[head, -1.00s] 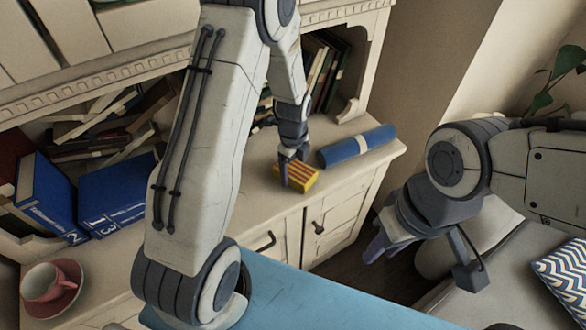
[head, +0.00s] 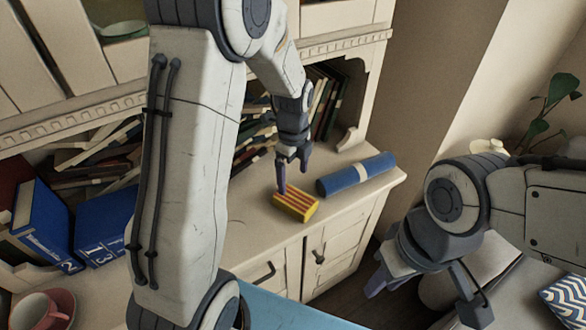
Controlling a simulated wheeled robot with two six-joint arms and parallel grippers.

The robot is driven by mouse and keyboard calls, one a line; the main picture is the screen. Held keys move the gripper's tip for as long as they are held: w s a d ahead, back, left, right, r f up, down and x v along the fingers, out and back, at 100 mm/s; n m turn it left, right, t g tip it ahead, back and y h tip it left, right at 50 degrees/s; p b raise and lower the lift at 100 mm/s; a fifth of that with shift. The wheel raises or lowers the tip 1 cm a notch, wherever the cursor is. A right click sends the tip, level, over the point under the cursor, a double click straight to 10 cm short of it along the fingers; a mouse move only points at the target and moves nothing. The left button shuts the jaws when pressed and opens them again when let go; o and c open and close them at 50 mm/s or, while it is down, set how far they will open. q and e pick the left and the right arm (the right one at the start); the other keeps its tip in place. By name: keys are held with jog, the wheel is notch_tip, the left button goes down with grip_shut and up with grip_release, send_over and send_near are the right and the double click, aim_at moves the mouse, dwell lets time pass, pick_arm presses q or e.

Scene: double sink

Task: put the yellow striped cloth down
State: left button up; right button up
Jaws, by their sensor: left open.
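The yellow striped cloth (head: 297,207), a folded block with red stripes, lies on the cabinet's counter (head: 250,228), near its front edge. My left gripper (head: 292,182) is just above and behind it with its fingers apart. One finger reaches down close to the cloth's far left corner; I cannot tell whether it touches. My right gripper (head: 376,284) hangs at the right, away from the cloth, and its jaw gap is not clear.
A rolled blue cloth with a pale band (head: 355,175) lies right of the striped cloth. Blue books (head: 100,230) and a pink cup on a saucer (head: 40,310) stand at the left. A blue surface (head: 290,310) is in front. A plant (head: 550,105) is at the right.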

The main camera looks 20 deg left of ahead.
pick_arm(q)
jog(key=s+d+r+n, duration=0.6)
jog(key=s+d+r, duration=0.2)
jog(key=s+d, duration=0.3)
jog(key=s+d+r+n+h, duration=0.1)
jog(key=s+d+n, duration=0.2)
jog(key=s+n, duration=0.4)
jog(key=s, duration=0.5)
jog(key=shift+s+r+n, duration=0.25)
jog(key=shift+s+n, duration=0.15)
jog(key=shift+d, duration=0.1)
